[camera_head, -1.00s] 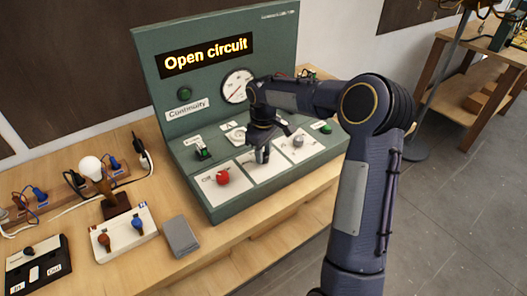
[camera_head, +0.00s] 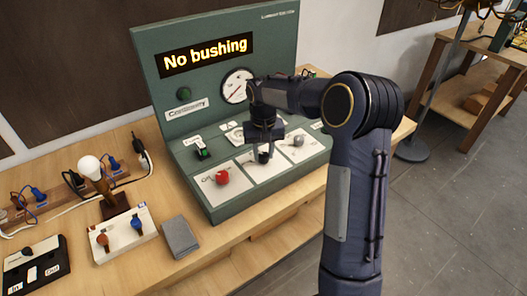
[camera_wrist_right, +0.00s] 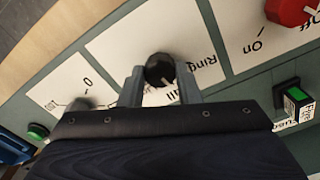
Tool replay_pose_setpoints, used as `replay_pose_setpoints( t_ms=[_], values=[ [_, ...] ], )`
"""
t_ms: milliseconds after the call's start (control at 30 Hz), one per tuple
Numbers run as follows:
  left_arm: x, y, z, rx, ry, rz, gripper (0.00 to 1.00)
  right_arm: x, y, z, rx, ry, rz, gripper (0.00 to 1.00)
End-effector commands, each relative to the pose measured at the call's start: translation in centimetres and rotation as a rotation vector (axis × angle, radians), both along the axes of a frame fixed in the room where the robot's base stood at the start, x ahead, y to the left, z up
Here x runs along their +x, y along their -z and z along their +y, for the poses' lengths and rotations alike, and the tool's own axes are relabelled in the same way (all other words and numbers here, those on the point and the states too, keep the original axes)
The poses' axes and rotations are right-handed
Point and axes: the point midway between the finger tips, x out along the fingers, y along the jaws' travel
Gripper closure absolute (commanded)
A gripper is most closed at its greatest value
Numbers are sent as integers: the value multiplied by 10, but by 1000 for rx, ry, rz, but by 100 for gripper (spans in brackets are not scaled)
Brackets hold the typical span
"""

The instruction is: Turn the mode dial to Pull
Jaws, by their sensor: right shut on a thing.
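The mode dial (camera_wrist_right: 159,67) is a black round knob on a white plate in the right wrist view. The word "Ring" shows beside it, and a label ending in "ll" is partly covered by my gripper. A pale mark shows at the dial's lower edge, toward that label. My right gripper (camera_wrist_right: 161,84) is shut on the dial, one finger on each side. In the head view, my right gripper (camera_head: 262,152) reaches down onto the middle plate of the green console (camera_head: 232,207). My left gripper is not in view.
A red knob (camera_head: 222,177) sits left of the dial and a grey knob (camera_head: 298,140) to its right. The display (camera_head: 205,54) reads "No bushing". A lamp bulb (camera_head: 89,165), a white block with two knobs, and a grey box (camera_head: 180,237) stand to the left.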

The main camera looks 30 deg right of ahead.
Motion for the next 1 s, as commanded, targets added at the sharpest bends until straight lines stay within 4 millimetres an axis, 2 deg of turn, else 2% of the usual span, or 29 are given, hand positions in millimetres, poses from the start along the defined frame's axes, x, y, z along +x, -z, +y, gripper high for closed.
replay_pose_setpoints(
  t_ms=[400, 967, 1000],
  values=[
    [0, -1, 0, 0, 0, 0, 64, 1, -1, 0, 0, 187, -3, 93],
    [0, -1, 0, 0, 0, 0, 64, 1, -1, -1, -1, 212, -4, 93],
    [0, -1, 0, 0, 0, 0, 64, 1, -1, -1, -1, 212, -4, 65]
  ],
)
